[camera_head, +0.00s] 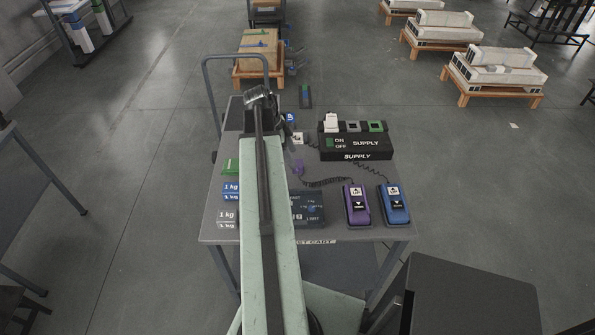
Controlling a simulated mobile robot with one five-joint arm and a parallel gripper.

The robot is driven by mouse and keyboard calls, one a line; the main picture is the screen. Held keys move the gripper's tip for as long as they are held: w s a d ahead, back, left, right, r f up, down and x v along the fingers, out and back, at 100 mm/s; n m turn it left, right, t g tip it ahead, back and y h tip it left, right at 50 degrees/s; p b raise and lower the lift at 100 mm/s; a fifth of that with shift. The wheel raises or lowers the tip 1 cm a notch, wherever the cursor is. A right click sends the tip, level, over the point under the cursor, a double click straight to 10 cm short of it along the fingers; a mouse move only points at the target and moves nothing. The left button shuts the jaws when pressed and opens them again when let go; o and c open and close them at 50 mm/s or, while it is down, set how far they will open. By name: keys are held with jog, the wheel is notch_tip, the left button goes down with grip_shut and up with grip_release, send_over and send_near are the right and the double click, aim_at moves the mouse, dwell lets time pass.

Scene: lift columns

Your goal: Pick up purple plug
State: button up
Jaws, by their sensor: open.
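A small purple plug (298,166) lies on the grey cart top, just right of my arm. A dark coiled cord runs from near it toward a purple device (356,204) at the cart's front right. My gripper (259,96) is at the far end of my arm, above the back of the cart. It is beyond the plug and to its left, apart from it, and looks empty. Its fingers are small and hard to make out. My arm hides part of the cart top left of the plug.
A black supply box (355,146) stands at the back right, and a blue device (392,204) at the front right. White-and-blue 1 kg weights (229,190) sit left of my arm. A dark box (309,208) is partly hidden by it. The cart (222,232) has a raised rear handle (206,85).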

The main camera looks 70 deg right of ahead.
aim_at(297, 162)
jog(key=b+x, duration=0.5)
jog(key=x, duration=0.1)
jog(key=shift+s+f, duration=0.15)
jog(key=shift+f, duration=0.2)
jog(key=shift+r, duration=0.2)
grip_shut()
